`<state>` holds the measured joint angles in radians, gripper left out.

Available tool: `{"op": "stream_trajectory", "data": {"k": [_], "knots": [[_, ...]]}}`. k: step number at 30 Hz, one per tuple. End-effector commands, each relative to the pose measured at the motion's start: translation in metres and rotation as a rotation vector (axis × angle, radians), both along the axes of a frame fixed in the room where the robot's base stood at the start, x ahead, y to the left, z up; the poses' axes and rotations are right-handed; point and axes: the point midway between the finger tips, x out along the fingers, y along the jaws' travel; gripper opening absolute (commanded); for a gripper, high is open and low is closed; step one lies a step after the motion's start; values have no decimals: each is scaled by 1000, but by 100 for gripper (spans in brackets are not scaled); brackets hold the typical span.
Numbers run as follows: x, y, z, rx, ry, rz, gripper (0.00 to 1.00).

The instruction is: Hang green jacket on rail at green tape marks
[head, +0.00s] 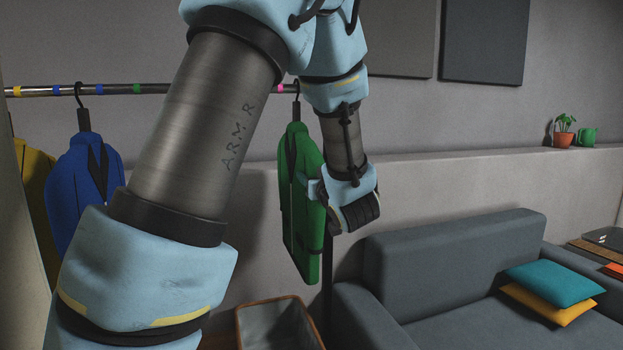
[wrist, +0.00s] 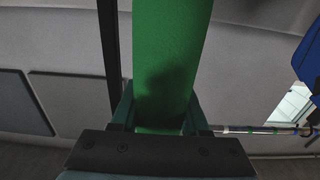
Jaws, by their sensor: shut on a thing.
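The green jacket (head: 302,205) hangs upright on a black hanger in the middle of the head view, left of my forearm. My gripper (wrist: 160,118) is shut on the green jacket, which fills the space between its fingers in the wrist view (wrist: 172,50). The hanger's hook (head: 296,88) is level with the rail (head: 105,89), just right of a pink tape mark (head: 280,88). I cannot tell whether the hook rests on the rail. A green tape mark (head: 137,88) shows on the rail further left. My upper arm hides the rail's middle.
A blue jacket (head: 75,185) and a yellow jacket (head: 36,200) hang at the left of the rail. A basket (head: 275,325) stands on the floor below the green jacket. A grey sofa (head: 430,255) with cushions is at the right. A dark post (head: 327,290) stands behind the jacket.

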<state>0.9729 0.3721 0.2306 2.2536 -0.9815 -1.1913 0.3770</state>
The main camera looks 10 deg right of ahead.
Motion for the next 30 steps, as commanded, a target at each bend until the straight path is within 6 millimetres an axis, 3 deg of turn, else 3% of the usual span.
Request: {"op": "stream_trajectory", "data": {"k": [14,15,24,30], "knots": [[0,0,-6,-1,-1,0,0],[0,0,-6,0,-1,0,47],[0,0,-7,0,1,0,80],[0,0,-9,1,5,-1,80]]}}
